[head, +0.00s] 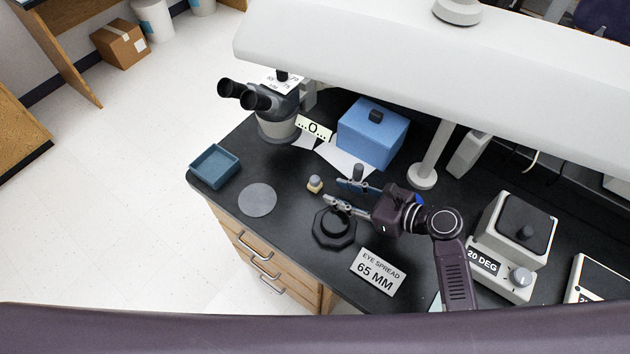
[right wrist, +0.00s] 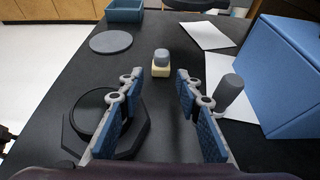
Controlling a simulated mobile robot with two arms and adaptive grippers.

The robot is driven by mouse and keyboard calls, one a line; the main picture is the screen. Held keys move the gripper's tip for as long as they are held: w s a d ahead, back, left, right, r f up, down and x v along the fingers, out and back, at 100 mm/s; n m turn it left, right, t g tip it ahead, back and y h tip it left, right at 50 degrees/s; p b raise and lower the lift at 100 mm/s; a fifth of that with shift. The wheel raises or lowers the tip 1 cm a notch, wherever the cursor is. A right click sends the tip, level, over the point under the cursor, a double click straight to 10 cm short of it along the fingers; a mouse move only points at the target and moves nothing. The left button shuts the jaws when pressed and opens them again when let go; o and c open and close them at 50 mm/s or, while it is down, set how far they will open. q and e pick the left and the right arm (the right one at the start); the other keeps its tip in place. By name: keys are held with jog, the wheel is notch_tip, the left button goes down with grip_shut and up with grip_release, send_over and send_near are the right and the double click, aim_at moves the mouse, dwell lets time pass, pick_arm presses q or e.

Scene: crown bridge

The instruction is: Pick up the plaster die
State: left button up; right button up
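A small plaster die (head: 314,184) stands on the black bench, cream at the bottom with a grey top. It also shows in the right wrist view (right wrist: 161,64), straight ahead between the fingers and beyond their tips. My right gripper (head: 334,192) is open and empty, its fingers pointing at the die with a gap left between. In the right wrist view its two blue-padded fingers (right wrist: 158,85) are spread apart. My left gripper is not in view.
A black octagonal ring (head: 334,228) lies beside the right gripper, and a grey cylinder (right wrist: 230,88) stands on its other side. A grey disc (head: 257,199), blue tray (head: 213,166), blue box (head: 372,134) and microscope (head: 274,112) are nearby. Bench around the die is clear.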

aim_at(319, 186)
jog(key=x, duration=0.7)
jog(key=shift+d, duration=0.1)
grip_shut()
